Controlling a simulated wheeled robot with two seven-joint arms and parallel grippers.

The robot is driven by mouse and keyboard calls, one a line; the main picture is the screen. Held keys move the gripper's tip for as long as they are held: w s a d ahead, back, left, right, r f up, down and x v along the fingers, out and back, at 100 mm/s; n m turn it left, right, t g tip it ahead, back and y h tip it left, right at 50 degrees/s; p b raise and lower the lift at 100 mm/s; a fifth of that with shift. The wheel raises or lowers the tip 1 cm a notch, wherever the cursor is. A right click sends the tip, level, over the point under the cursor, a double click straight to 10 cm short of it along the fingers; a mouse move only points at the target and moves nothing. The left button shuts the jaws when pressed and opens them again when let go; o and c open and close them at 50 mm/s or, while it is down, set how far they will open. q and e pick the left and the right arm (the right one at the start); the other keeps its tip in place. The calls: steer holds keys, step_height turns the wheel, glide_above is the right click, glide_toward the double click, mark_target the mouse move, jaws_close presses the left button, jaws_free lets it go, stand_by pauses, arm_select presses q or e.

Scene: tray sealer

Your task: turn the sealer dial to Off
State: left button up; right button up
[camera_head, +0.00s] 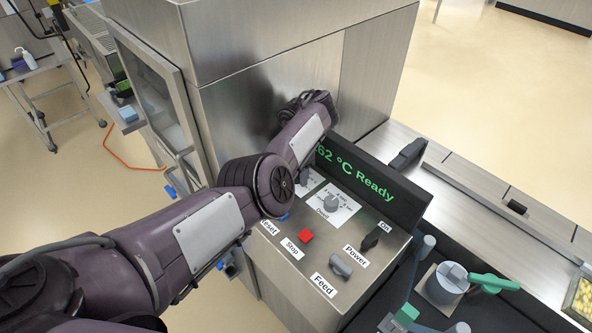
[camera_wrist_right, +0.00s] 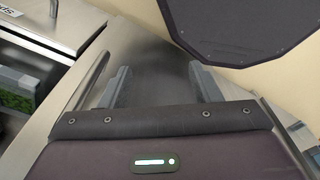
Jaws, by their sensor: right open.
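A grey dial (camera_head: 332,203) sits on a white marked label on the sealer's sloping panel, below the green-lettered display (camera_head: 365,180). Its marks are too small to read. A second grey dial (camera_head: 303,177) on another white label is partly hidden by my left arm. The black power switch (camera_head: 371,239) is at the right, near an "On" label. My left arm crosses the panel's left side, and its gripper is hidden behind the arm's far end. My right gripper (camera_wrist_right: 158,85) shows in the right wrist view, open and empty, its fingers apart over bare metal. It touches no dial there.
A red stop button (camera_head: 305,237) and a grey feed knob (camera_head: 341,266) are on the panel's front. The display stands up as a wall behind the dials. A grey cylinder (camera_head: 447,284) with a teal handle is at the lower right. A steel housing (camera_head: 265,90) rises behind.

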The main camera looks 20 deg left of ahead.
arm_select(q)
steer(key=shift+r, duration=0.1)
step_height(320, 180, up, 2)
steer(key=shift+w+r, duration=0.1)
step_height(320, 180, up, 4)
steer(key=p, duration=0.3)
steer(key=shift+r, duration=0.2)
steer(key=shift+a+r+p, duration=0.1)
steer(key=shift+r+p, duration=0.45)
steer(key=shift+p, duration=0.2)
steer(key=shift+f, duration=0.1)
